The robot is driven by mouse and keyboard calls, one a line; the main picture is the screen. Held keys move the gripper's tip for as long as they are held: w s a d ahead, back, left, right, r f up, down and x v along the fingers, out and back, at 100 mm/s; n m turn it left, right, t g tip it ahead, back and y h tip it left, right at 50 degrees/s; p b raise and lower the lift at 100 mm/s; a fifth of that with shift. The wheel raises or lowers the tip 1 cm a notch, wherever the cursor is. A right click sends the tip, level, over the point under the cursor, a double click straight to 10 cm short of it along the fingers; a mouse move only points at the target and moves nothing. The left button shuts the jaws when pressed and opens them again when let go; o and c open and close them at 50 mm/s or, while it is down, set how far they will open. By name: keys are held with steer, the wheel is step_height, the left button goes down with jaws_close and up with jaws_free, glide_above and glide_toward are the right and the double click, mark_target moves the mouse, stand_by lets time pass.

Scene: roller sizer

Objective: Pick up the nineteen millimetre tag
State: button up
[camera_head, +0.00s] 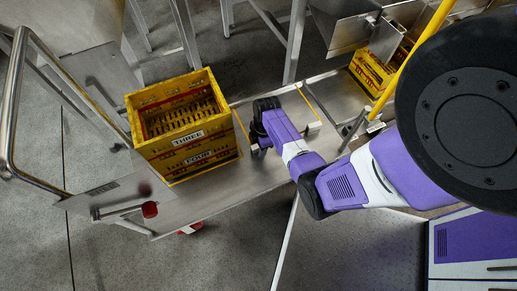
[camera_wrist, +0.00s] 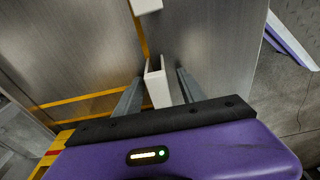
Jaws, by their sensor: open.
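A white upright piece (camera_wrist: 157,82), hollow or slotted at its top, stands on the metal table between my fingers in the wrist view. It may be the nineteen millimetre tag, but no marking on it can be read. My gripper (camera_wrist: 160,75) is open, with one grey finger on each side of this piece; I cannot tell whether either finger touches it. A second white piece (camera_wrist: 146,5) is cut off by the top edge. In the head view my gripper (camera_head: 257,138) is low over the table, right of the yellow crates, and its fingers are mostly hidden.
Stacked yellow crates (camera_head: 185,142) stand left of my gripper; the lower label reads FOUR. A white block (camera_head: 314,128) sits to the right on the metal table (camera_head: 225,192). Another yellow crate (camera_head: 368,72) and a yellow pole (camera_head: 412,62) are further right. A handrail (camera_head: 12,100) borders the left.

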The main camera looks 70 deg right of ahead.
jaws_close()
steer(key=shift+r, duration=0.1)
stand_by(0.3)
